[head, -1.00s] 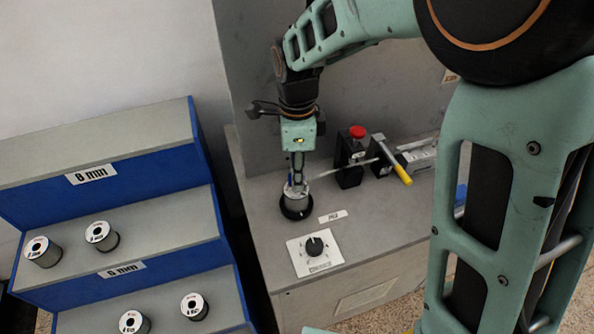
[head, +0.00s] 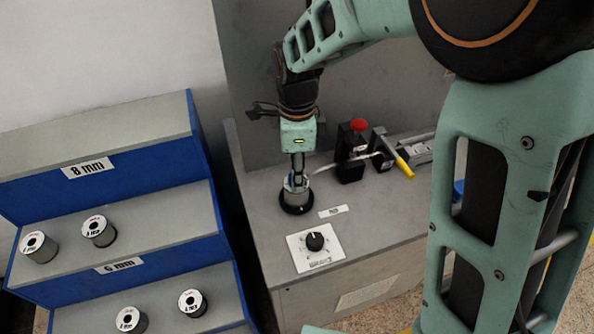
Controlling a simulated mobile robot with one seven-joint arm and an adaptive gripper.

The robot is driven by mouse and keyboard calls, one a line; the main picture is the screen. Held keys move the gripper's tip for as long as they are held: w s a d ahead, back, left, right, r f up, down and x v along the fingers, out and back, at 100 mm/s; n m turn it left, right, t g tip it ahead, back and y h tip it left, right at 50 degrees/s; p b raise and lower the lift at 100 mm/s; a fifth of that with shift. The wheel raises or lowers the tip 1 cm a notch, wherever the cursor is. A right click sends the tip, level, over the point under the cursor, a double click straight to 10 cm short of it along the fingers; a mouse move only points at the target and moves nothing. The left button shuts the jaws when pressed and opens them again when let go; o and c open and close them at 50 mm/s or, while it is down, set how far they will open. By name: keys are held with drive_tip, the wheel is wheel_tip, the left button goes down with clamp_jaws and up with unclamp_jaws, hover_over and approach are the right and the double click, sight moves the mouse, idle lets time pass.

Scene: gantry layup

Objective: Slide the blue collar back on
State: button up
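My gripper (head: 298,176) points straight down, with its fingertips at the top of a silver spool (head: 297,198). The spool stands upright on a round black base (head: 296,209) on the grey cabinet top. A small hint of blue shows by the fingertips, but I cannot tell whether it is the collar. Another blue thing (head: 459,188) shows at the right, mostly hidden behind my arm; I cannot tell what it is. The fingers look close together, but their grip is too small and covered to make out.
A dial plate (head: 315,246) and a small white label (head: 333,211) lie in front of the spool. A black box with a red button (head: 358,126) and a yellow-handled lever (head: 404,167) stand behind right. A blue stepped rack (head: 110,250) with several spools stands left.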

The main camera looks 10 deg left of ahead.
drive_tip(key=shift+o, duration=1.3)
drive_tip(key=shift+r, duration=0.15)
wheel_tip(320, 180, up, 12)
